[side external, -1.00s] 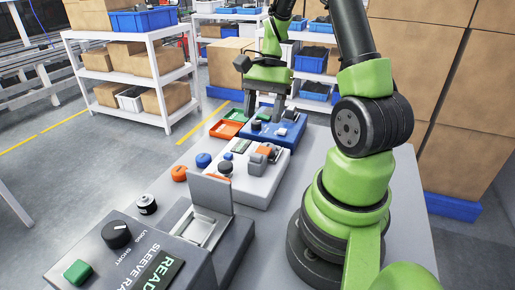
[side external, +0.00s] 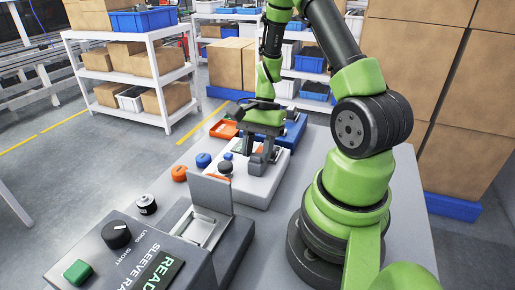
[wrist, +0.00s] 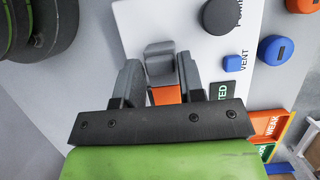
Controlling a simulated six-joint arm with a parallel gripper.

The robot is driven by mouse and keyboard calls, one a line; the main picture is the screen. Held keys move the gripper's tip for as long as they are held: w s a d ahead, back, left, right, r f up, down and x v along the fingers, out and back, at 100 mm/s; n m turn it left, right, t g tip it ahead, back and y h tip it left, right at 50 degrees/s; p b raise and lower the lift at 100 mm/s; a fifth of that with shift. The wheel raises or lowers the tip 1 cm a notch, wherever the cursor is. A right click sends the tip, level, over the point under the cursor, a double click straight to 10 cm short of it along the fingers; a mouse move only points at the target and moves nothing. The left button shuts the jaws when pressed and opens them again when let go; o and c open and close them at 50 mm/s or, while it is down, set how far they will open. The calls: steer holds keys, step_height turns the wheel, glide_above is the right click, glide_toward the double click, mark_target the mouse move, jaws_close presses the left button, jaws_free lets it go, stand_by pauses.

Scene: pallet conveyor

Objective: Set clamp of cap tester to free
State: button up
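The white tester (side external: 262,193) stands mid-table in the side view; its white top (wrist: 165,18) fills the upper middle of the wrist view. It carries a grey clamp block (wrist: 160,58), an orange part (wrist: 167,95) beside it, a black knob (wrist: 222,15) marked PUMP, a blue VENT button (wrist: 234,63) and a display (wrist: 224,92) ending in "TED". My gripper (side external: 264,155) is low over the tester. In the wrist view its fingers (wrist: 160,72) are apart, one on each side of the grey block. Contact cannot be told. The fingers partly hide the clamp in the side view.
Orange and blue caps (side external: 203,160) lie left of the tester. A grey sleeve station (side external: 160,245) stands in front, a blue station (side external: 296,130) behind. An orange tray (side external: 223,129) sits at the far left, marked WEAK in the wrist view (wrist: 268,124).

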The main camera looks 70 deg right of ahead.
jaws_close()
steer(key=shift+a, duration=2)
steer(key=o, duration=0.6)
jaws_free()
steer(key=v, duration=1)
